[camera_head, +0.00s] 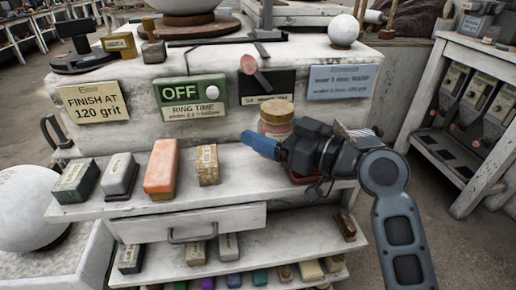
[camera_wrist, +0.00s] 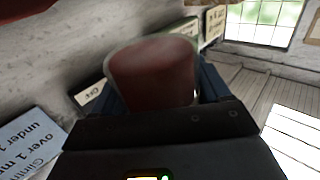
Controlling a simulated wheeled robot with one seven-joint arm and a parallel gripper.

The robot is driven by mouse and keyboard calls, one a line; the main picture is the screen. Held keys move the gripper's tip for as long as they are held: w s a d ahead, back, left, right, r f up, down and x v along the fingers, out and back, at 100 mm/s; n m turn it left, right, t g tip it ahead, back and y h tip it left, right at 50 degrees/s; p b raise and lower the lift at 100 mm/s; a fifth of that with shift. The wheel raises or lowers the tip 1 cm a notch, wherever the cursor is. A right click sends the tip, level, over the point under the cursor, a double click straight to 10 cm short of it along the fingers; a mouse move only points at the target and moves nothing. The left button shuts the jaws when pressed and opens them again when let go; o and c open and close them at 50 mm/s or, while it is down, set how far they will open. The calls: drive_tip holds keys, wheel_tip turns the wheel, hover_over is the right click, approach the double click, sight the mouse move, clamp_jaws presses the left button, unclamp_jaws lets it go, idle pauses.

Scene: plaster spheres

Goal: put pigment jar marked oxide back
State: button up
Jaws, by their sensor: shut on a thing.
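A pigment jar (camera_head: 275,122) with a tan lid and pinkish-red contents shows in the head view, in front of the block with signs. My gripper (camera_head: 262,146) has blue fingers and is shut on this jar, over the back of the upper white shelf (camera_head: 240,190). In the wrist view the jar (camera_wrist: 152,75) is a blurred dark red shape between the blue fingers of my gripper (camera_wrist: 155,92). No oxide marking is readable on it. The jar's lower part is hidden by my gripper in the head view.
On the shelf left of my gripper stand an orange block (camera_head: 162,168), a grey block (camera_head: 120,175), a dark-based block (camera_head: 75,180) and a tan block (camera_head: 207,165). A dark red thing (camera_head: 299,176) is partly hidden under my gripper. A drawer (camera_head: 190,225) sits below.

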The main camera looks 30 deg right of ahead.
drive_tip(key=shift+w+a+f, duration=0.45)
drive_tip(key=shift+a, duration=0.25)
drive_tip(key=shift+a+f, duration=0.1)
drive_tip(key=shift+f, duration=1.95)
drive_tip(key=shift+f, duration=0.1)
drive_tip(key=o, duration=1.4)
